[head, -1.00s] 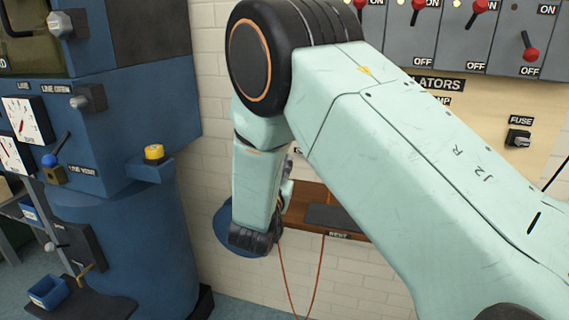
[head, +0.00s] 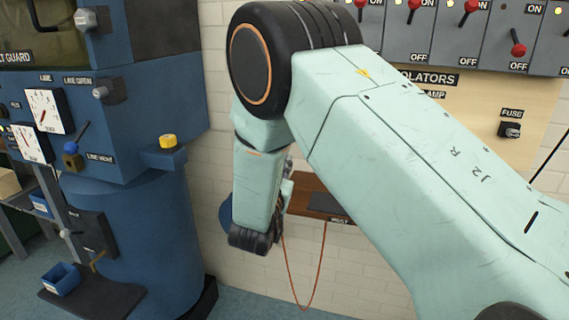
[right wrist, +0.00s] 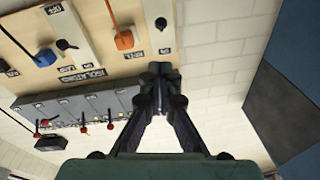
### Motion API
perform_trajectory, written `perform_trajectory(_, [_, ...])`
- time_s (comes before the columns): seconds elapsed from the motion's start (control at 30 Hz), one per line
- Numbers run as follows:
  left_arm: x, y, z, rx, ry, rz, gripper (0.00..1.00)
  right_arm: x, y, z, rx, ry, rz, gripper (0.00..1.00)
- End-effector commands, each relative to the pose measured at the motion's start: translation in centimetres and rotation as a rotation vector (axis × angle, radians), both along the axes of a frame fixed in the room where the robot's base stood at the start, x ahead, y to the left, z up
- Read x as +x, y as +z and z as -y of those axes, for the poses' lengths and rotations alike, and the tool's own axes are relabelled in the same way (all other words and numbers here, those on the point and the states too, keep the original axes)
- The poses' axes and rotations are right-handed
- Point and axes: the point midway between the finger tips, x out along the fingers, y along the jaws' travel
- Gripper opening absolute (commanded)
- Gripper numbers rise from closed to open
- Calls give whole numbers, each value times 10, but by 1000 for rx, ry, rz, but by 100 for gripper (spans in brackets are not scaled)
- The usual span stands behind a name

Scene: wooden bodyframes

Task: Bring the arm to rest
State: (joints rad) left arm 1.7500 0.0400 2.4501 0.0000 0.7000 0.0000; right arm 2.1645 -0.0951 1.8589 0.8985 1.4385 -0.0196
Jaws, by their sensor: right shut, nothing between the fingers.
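My right arm, pale green with a black elbow joint, fills the right and middle of the head view, its forearm hanging down in front of the wall. My right gripper (right wrist: 160,75) is shut and empty in the right wrist view, its dark fingers meeting in front of the pale wall beside the switch board. In the head view it is mostly hidden behind the forearm. A wooden shelf with a dark pad (head: 328,203) and a label on its front edge sits on the wall just right of the forearm. My left gripper is not in view.
A blue machine (head: 130,220) with dials and a yellow button (head: 168,141) stands at the left. A grey row of red-handled switches (head: 460,30) and a fuse knob (head: 509,130) are on the wall board. An orange cord (head: 290,285) hangs below the shelf.

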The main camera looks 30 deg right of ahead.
Motion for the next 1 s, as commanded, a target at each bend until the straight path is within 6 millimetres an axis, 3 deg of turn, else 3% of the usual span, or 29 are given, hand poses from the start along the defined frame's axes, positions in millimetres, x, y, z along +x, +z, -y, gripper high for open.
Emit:
perform_trajectory(0.63, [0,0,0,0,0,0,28,3,-1,2,1,0,-1,0])
perform_trajectory(0.73, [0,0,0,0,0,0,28,6,-8,0,21,22,-25,0])
perform_trajectory(0.77, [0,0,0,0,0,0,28,8,-14,-3,32,44,-48,0])
perform_trajectory(0.87, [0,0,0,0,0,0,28,5,-57,-24,82,178,-218,0])
perform_trajectory(1.0, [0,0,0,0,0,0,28,-32,-138,-51,154,343,-506,0])
